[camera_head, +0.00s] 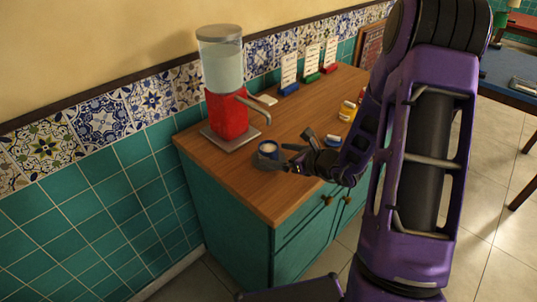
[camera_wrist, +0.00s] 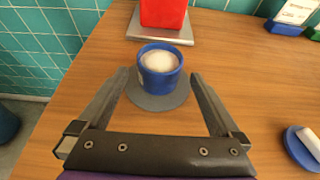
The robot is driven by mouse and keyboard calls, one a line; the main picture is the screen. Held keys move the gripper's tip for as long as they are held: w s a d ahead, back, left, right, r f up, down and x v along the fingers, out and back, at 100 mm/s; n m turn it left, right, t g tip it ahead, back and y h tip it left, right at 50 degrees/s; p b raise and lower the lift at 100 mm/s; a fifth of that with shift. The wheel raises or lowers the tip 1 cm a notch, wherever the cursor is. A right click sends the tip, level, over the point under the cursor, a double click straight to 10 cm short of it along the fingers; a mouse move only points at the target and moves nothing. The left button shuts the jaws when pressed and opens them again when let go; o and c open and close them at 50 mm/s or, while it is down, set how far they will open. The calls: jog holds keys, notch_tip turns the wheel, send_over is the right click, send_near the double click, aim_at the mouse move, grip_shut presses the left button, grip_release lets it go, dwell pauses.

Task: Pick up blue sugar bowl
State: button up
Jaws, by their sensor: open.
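The blue sugar bowl (camera_wrist: 160,84) holds white contents. It stands upright on a round grey disc (camera_wrist: 170,107) on the wooden counter. It also shows in the head view (camera_head: 268,148), near the counter's front left part. My gripper (camera_wrist: 160,76) is open, with one finger on each side of the bowl. A gap shows between each finger and the bowl's wall, so the fingers seem apart from it. In the head view my gripper (camera_head: 270,157) reaches in from the right at the bowl, and the far finger is partly hidden.
A red dispenser (camera_head: 228,115) with a clear top stands on a grey base behind the bowl. Card stands (camera_head: 312,62) line the back. A yellow item (camera_head: 347,111) stands farther right. A blue dish (camera_wrist: 302,150) with a white piece lies right of my gripper.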

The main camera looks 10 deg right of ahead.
aim_at(268, 150)
jog(key=x, duration=0.4)
jog(key=shift+w+a+r, duration=0.1)
jog(key=c, duration=1.5)
grip_shut()
jog(key=shift+r, duration=0.1)
jog(key=shift+r, duration=0.1)
